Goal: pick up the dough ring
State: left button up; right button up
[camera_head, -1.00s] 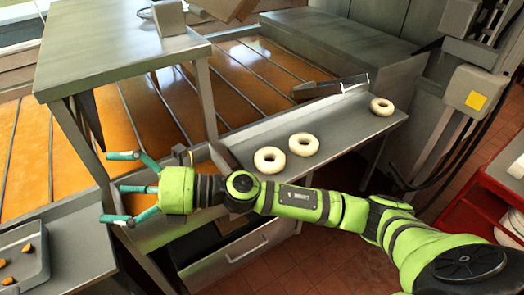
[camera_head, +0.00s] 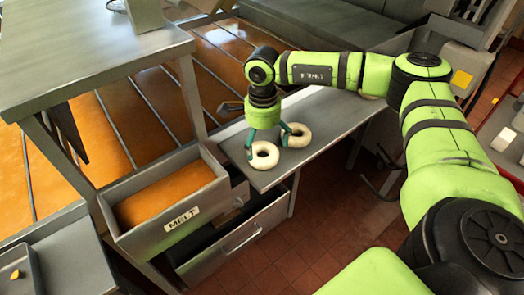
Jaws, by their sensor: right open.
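A pale dough ring (camera_head: 264,156) lies flat on the grey metal shelf at its near left end. A second dough ring (camera_head: 297,137) lies just behind and to its right. A third ring (camera_head: 372,97) is mostly hidden behind my right arm. My right gripper (camera_head: 268,143) points down over the nearer ring, open. One teal finger is at that ring's left side, the other is between the two rings, close to the second one. I cannot tell whether the fingers touch either ring. My left gripper is out of view.
The grey shelf (camera_head: 325,122) has bare room right of the rings. A drawer marked MELT (camera_head: 182,218) holds orange material at left. A grey raised table (camera_head: 90,45) stands at upper left. A tray (camera_head: 18,270) sits at lower left.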

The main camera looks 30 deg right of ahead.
aim_at(262, 151)
notch_tip(262, 151, down, 4)
jog(key=shift+w+r+p, duration=0.1)
jog(key=shift+r+p, duration=0.1)
jog(key=shift+p, duration=0.8)
jog(key=shift+f, duration=0.45)
jog(key=c, duration=0.9)
